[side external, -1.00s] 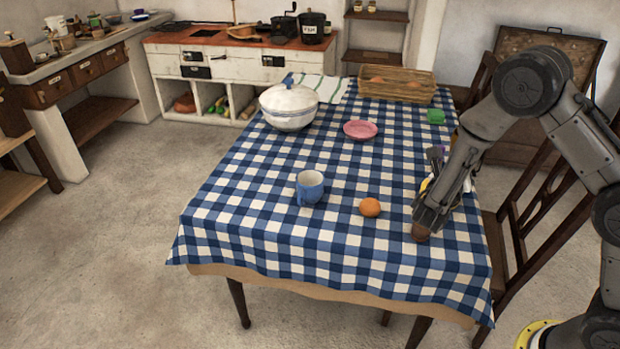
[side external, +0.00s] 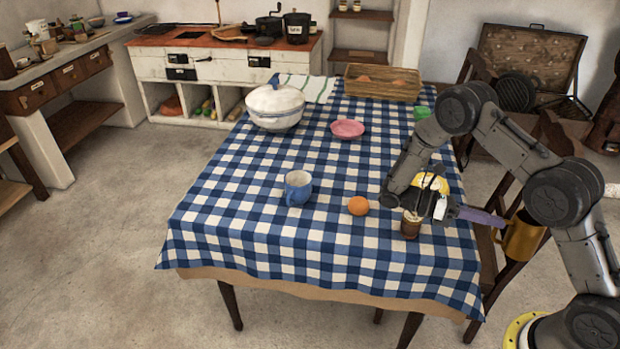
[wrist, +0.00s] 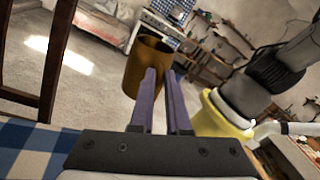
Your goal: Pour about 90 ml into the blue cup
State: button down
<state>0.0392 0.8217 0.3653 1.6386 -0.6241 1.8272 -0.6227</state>
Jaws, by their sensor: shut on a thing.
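The blue cup (side external: 298,187) stands upright on the checked tablecloth, left of an orange. My gripper (side external: 500,221) is shut on a brass-coloured jug (side external: 524,238), past the table's right edge and well away from the cup. The jug looks slightly tilted in the side view. In the wrist view, the purple fingers of my gripper (wrist: 164,80) lie close together against the near side of the jug (wrist: 147,62). What is in the jug cannot be seen, nor the level in the cup.
The orange (side external: 358,205) and a brown jar (side external: 410,227) stand between cup and gripper. A wooden chair (side external: 497,195) is beside the table. The table's front left is clear.

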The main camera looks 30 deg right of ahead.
jog(key=w+a+f+m+g+y, duration=0.1)
jog(key=a+f+m+y, duration=0.1)
jog(key=a+m+y, duration=0.5)
jog(key=w+a+f+m+g+y, duration=0.1)
jog(key=w+a+f+m+y, duration=0.15)
jog(key=a+y, duration=0.4)
jog(key=w+a+r+m+t+y, duration=0.1)
jog(key=w+a+m+t+y, duration=0.2)
jog(key=w+m+t+y, duration=0.5)
jog(key=w+a+m+t+y, duration=0.2)
jog(key=w+m+t+y, duration=0.35)
jog(key=w, duration=0.45)
jog(key=w+d+f+m+t+h, duration=0.2)
jog(key=w+d+m+t, duration=0.7)
jog(key=w+d+t, duration=0.5)
jog(key=w+d+h, duration=0.1)
jog(key=d, duration=0.3)
jog(key=shift+w+d+t, duration=0.2)
jog(key=shift+w+t, duration=0.05)
jog(key=shift+t, duration=0.1)
jog(key=shift+s+a+r+m+h, duration=0.1)
jog(key=shift+s+a+m+h, duration=0.1)
jog(key=shift+s+m, duration=0.45)
jog(key=shift+s+a+r+m+h, duration=0.1)
jog(key=shift+s+a+m, duration=0.1)
jog(key=shift+s+m, duration=0.45)
